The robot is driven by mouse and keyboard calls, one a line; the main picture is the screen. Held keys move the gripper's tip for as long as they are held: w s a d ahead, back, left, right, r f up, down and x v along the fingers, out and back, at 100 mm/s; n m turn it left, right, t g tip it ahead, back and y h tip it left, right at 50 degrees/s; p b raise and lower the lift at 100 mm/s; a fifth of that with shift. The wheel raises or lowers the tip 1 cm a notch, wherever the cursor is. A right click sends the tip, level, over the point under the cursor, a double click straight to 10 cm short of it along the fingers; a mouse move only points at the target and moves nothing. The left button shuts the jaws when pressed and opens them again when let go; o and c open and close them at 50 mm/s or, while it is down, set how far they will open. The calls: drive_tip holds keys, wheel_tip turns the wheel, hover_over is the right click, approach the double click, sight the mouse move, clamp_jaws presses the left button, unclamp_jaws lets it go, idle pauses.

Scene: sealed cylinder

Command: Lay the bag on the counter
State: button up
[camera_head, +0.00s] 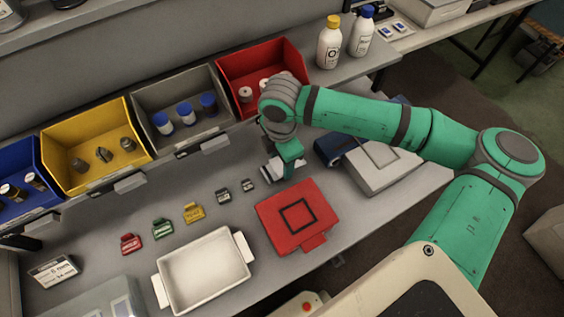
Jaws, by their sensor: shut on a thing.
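My gripper (283,172) points down over the counter (215,165), below the grey wrist joint, behind the red flat piece. It is shut on a small pale thing (269,171), of which only a part shows at the left of the fingers. I cannot tell for sure that this is the bag, as the gripper hides much of it. I also cannot tell whether it touches the counter. No other thing in view is clearly a bag.
A white tray (203,305), a red flat piece with a black square outline (269,205) and a pale box (385,181) stand on the counter. Small coloured tags (194,212) lie in a row. Yellow (92,183), grey and red bins line the back. Two bottles (329,48) stand beyond.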

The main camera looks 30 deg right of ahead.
drive_tip(key=shift+f, duration=0.8)
drive_tip(key=o, duration=1.1)
drive_tip(key=shift+d+f, duration=0.1)
wheel_tip(320, 180, up, 11)
drive_tip(key=shift+f, duration=0.1)
drive_tip(key=shift+r, duration=0.75)
